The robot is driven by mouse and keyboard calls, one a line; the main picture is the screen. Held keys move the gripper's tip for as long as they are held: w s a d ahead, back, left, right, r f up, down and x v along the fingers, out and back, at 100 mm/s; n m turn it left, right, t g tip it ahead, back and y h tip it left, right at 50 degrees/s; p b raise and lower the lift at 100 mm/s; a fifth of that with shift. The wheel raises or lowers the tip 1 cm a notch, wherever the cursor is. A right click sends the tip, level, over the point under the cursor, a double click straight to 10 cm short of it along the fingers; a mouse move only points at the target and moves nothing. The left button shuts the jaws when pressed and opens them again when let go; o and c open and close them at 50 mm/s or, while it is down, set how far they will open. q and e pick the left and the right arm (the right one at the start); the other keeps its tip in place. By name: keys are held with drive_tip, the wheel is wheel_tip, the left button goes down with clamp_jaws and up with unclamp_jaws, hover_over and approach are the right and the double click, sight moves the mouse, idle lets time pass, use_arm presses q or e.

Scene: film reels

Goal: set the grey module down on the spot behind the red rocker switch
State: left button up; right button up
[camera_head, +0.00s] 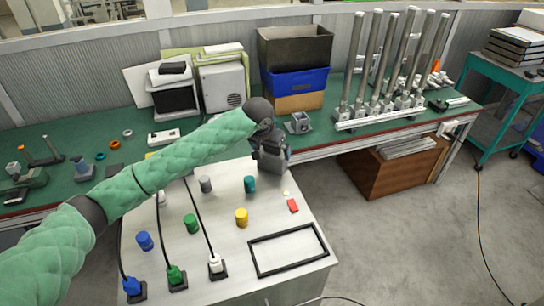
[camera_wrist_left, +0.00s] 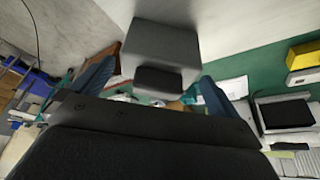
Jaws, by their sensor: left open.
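The grey module (camera_head: 272,164) is a dark grey block at the back right of the white cabinet top, behind the red rocker switch (camera_head: 293,205). In the left wrist view the module (camera_wrist_left: 160,45) is a grey box with a darker, smaller block on the side facing me. My left gripper (camera_head: 266,138) is right at the module in the head view and partly hides it. In the wrist view its blue-grey fingers (camera_wrist_left: 155,88) are spread wide on either side of the darker block, with gaps visible. The module's underside contact is hidden.
The white top (camera_head: 215,225) also holds several coloured cylinders, a yellow one (camera_head: 241,217), a teal one (camera_head: 249,184), cabled plugs (camera_head: 216,265) and a black rectangular frame (camera_head: 288,250). Behind is a green bench (camera_head: 110,150) with bins (camera_head: 295,80) and tall metal posts (camera_head: 390,60).

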use_arm(q)
drive_tip(key=b+v, duration=0.2)
drive_tip(key=v, duration=0.6)
use_arm(e)
drive_tip(key=r, duration=0.1)
drive_tip(key=w+a+r, duration=0.1)
drive_tip(key=r, duration=0.3)
drive_tip(key=shift+w+a, duration=0.15)
drive_tip(key=shift+a, duration=0.05)
